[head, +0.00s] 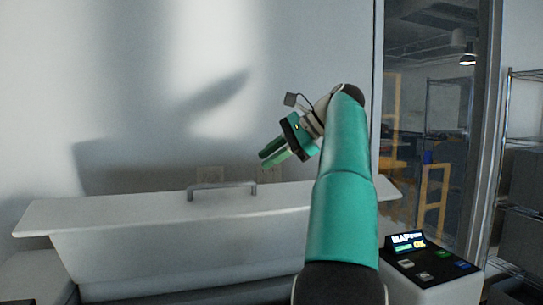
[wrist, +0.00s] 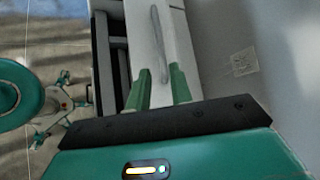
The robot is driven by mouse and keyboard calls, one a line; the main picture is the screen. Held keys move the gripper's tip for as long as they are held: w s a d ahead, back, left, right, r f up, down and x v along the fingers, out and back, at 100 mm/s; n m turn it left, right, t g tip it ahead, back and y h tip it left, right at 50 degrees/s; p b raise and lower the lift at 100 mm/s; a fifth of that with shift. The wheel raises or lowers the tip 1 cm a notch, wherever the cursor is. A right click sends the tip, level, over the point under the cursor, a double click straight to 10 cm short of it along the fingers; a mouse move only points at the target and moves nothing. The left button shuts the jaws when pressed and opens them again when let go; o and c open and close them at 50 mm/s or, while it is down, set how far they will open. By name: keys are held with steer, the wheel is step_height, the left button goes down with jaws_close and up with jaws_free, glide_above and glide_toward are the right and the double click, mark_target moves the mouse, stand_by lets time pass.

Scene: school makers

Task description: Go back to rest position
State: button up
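The handle also shows in the wrist view (wrist: 157,35), beyond the fingertips.
A control panel (head: 425,268) with coloured buttons and a lit display stands right of the box. A plain wall (head: 120,100) with outlets rises behind. A glass partition (head: 420,130) and wire shelving (head: 510,120) are at the right.

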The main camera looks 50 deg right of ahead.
stand_by(0.6)
steer(key=w+a+f+n+g+h, duration=0.1)
steer(key=w+a+f+n, duration=0.15)
steer(key=a, duration=0.45)
steer(key=w+a+f+n+g, duration=0.15)
steer(key=a+f, duration=0.25)
steer(key=a, duration=0.4)
steer(key=w+a+f+n+h, duration=0.1)
steer(key=a+f+n, duration=0.25)
steer(key=a, duration=0.35)
steer(key=s+a+f+n+h, duration=0.1)
steer(key=s+a+f+n, duration=0.3)
steer(key=f, duration=0.4)
steer(key=s+a+f+n+g+h, duration=0.1)
steer(key=s+a+f+n, duration=0.4)
steer(key=a+f, duration=0.2)
steer(key=s+a+f+n+h, duration=0.1)
steer(key=s+a+f+n, duration=0.4)
steer(key=f, duration=0.5)
steer(key=shift+s+a, duration=0.35)
steer(key=shift+a, duration=0.25)
